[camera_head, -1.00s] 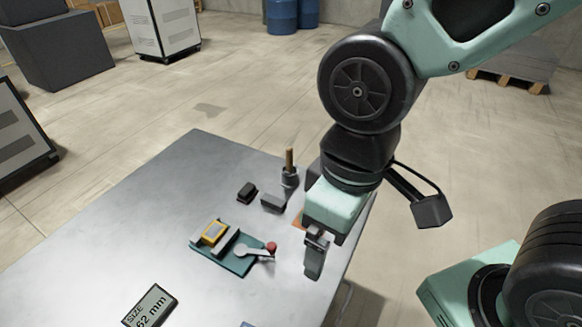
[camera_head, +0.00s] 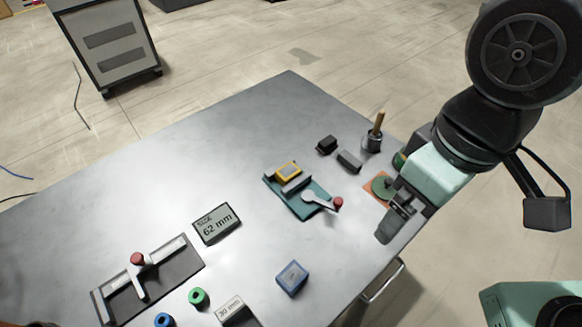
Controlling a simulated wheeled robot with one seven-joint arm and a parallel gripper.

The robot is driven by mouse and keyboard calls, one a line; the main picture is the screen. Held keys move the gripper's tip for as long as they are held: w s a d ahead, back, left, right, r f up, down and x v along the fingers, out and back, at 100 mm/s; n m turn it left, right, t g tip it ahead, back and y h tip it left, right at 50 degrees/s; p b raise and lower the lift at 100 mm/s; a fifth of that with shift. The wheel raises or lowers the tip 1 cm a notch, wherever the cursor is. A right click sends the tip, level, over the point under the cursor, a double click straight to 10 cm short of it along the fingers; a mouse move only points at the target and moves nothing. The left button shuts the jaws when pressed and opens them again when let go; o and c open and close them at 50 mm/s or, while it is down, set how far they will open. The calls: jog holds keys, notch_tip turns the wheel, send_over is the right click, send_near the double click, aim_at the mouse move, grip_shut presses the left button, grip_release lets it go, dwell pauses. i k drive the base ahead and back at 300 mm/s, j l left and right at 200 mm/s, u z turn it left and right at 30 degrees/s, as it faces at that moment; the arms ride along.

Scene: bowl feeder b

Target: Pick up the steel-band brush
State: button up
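A tan wooden handle (camera_head: 379,119) stands upright in a small dark grey cup (camera_head: 372,142) near the far right edge of the table. It looks like a brush handle, but its lower part is hidden in the cup and I cannot make out a steel band. My gripper (camera_head: 386,229) hangs fingers-down over the table's right edge, nearer than the cup and apart from it. Its fingers overlap in this view, so their opening cannot be judged. I see nothing held in it.
The grey table (camera_head: 130,190) carries a teal fixture with a red-knobbed lever (camera_head: 312,205), dark blocks (camera_head: 349,161), an orange pad with a green disc (camera_head: 380,188), a "62 mm" sign (camera_head: 217,223), a blue box (camera_head: 292,278) and a dark lever fixture (camera_head: 180,262). The table's far-left part is clear.

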aim_at(376, 135)
jog(key=i+l, duration=0.25)
jog(key=l, duration=0.15)
jog(key=i+l, duration=0.2)
jog(key=l, duration=0.15)
jog(key=l+u, duration=0.1)
jog(key=u, duration=0.3)
jog(key=i+l+u, duration=0.1)
jog(key=u, duration=0.3)
jog(key=l+u, duration=0.1)
jog(key=u, duration=0.25)
jog(key=l+u, duration=0.15)
jog(key=u, duration=0.25)
